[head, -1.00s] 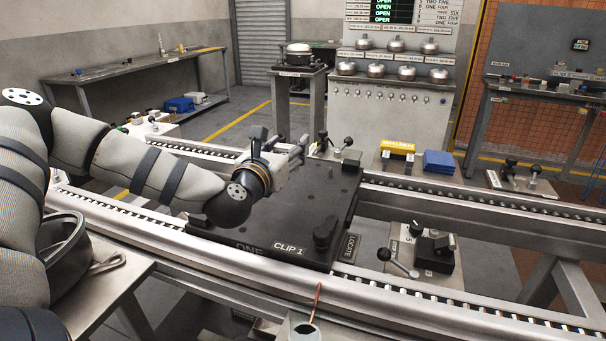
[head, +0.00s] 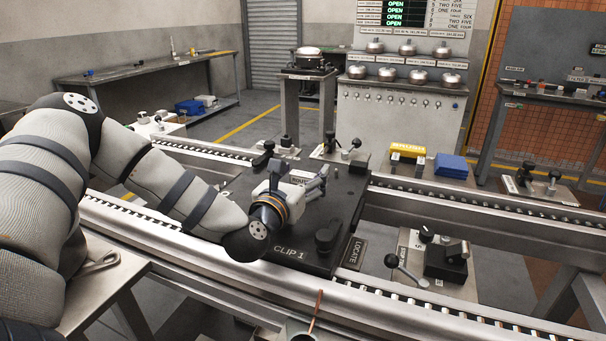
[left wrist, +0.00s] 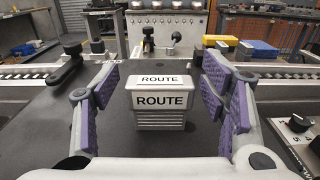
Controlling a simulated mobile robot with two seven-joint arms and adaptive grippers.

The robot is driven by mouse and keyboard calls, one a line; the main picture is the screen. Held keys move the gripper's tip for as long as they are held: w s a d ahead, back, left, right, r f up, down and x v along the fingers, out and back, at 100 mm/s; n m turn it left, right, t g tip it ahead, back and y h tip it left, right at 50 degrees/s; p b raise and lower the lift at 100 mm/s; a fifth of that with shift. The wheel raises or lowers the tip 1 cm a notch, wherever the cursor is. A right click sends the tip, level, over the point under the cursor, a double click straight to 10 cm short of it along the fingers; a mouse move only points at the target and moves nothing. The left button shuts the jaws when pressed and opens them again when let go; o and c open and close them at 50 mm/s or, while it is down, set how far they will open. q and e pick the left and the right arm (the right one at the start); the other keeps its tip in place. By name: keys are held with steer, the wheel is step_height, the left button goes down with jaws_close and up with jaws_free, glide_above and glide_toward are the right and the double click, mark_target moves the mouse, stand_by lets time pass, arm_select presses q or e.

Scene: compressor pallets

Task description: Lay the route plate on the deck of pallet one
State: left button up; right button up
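The route plate (left wrist: 160,117) is a small grey block with white ROUTE labels on its top and front. In the left wrist view it appears to rest on the dark deck of pallet one (left wrist: 120,152), apart from both fingers. In the head view, part of its label shows just beyond my left gripper (head: 306,190), over the pallet deck (head: 335,205). My left gripper (left wrist: 160,100) is open, its purple pads spread to either side of the plate. The plate's underside is hidden. My right gripper is in neither view.
Black clamps with knobs stand on the deck, one at the near right corner (head: 327,240). The roller conveyor rails (head: 450,313) run along both sides of the pallet. Yellow (head: 407,150) and blue (head: 451,166) blocks sit beyond the far rail.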

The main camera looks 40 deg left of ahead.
arm_select(q)
steer(key=shift+r, duration=0.45)
steer(key=v, duration=0.6)
steer(key=p+v, duration=0.1)
steer(key=v, duration=0.5)
steer(key=shift+f, duration=0.2)
steer(key=shift+f, duration=0.1)
